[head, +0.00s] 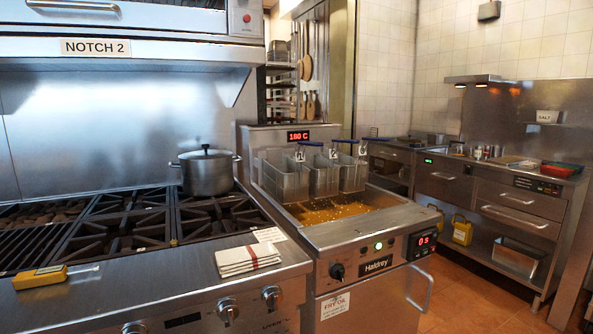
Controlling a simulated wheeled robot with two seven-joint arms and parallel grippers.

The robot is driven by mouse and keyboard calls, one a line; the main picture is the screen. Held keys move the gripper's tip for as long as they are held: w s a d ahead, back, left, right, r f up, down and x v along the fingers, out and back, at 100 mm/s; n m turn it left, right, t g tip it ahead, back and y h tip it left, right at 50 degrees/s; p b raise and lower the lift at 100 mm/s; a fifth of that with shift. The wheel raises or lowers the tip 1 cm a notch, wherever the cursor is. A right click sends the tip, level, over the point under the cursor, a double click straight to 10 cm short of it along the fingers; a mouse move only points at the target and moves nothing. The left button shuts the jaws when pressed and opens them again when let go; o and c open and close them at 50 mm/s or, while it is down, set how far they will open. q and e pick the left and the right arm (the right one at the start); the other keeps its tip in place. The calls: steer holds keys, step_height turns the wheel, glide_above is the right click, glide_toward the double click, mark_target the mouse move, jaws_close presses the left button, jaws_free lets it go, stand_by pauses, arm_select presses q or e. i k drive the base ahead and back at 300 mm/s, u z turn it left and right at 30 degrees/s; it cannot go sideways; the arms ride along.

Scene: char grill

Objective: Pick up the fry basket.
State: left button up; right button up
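Several wire fry baskets hang side by side at the back of the fryer (345,233). The left basket (284,177), the middle basket (323,177) and the right basket (353,175) have dark blue handles pointing up and forward. They sit above the golden, bubbly oil (335,211). I cannot see clearly whether anything is inside them. Neither of my grippers is in view.
Left of the fryer, a stove (125,290) holds a lidded pot (206,172), a folded towel (247,259) and a yellow thermometer (40,277). A steel counter (500,200) stands at the right. Tiled floor (470,305) is open between fryer and counter.

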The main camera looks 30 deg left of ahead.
mark_target(324, 174)
steer(key=u, duration=0.65)
steer(key=i, duration=0.65)
steer(key=u, duration=0.8)
